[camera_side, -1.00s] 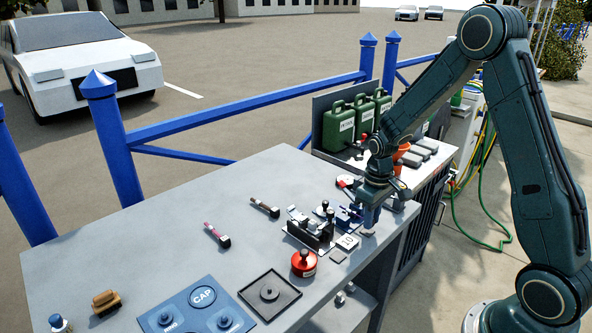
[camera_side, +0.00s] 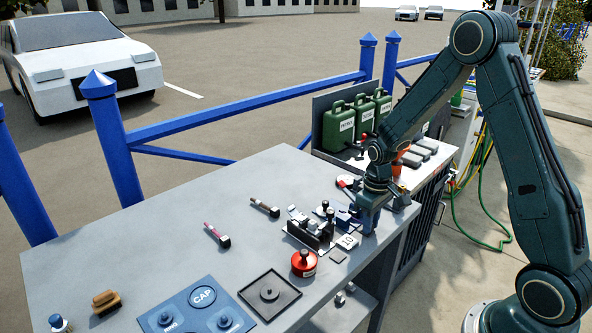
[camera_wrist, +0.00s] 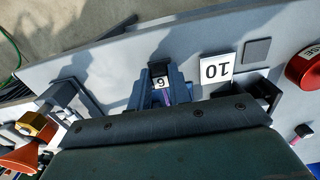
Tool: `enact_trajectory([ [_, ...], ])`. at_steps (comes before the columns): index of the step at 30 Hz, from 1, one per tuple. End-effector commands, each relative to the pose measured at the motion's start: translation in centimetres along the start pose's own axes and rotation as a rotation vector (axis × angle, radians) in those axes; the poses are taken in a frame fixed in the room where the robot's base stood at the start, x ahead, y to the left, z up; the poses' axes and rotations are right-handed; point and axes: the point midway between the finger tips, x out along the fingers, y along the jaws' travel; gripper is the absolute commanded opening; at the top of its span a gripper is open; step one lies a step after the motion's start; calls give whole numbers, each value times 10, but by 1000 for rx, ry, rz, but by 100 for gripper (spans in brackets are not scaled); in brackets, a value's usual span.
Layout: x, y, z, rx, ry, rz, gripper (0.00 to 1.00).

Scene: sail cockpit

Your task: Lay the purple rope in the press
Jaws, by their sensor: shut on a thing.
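My gripper (camera_wrist: 167,90) is shut at the right edge of the grey workbench, just right of the metal clamp assembly (camera_side: 312,228). A narrow purple strip, which I take as the purple rope (camera_wrist: 168,95), shows between its fingers in the wrist view. A dark block with a white tag marked 6 (camera_wrist: 160,82) sits at the strip's end. The side view hides the rope behind my gripper (camera_side: 362,226). The assembly, with a silver lever and dark upright, looks like the press; part of its dark body (camera_wrist: 266,90) shows at right in the wrist view.
A red round container (camera_side: 304,263) and a dark tray (camera_side: 270,294) stand nearer. A pink piece (camera_side: 217,235) and a brown piece (camera_side: 265,207) lie left on open bench.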

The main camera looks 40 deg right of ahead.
Motion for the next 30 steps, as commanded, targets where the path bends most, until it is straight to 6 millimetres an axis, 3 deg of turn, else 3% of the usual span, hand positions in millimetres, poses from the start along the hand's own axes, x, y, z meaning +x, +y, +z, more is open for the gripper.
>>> enact_trajectory([
  [7, 4, 0, 0, 0, -1, 0, 0],
  [8, 4, 0, 0, 0, 0, 0, 23],
  [11, 4, 0, 0, 0, 0, 0, 43],
  [17, 4, 0, 0, 0, 0, 0, 45],
  [21, 4, 0, 0, 0, 0, 0, 63],
  [30, 3, 0, 0, 0, 0, 0, 63],
])
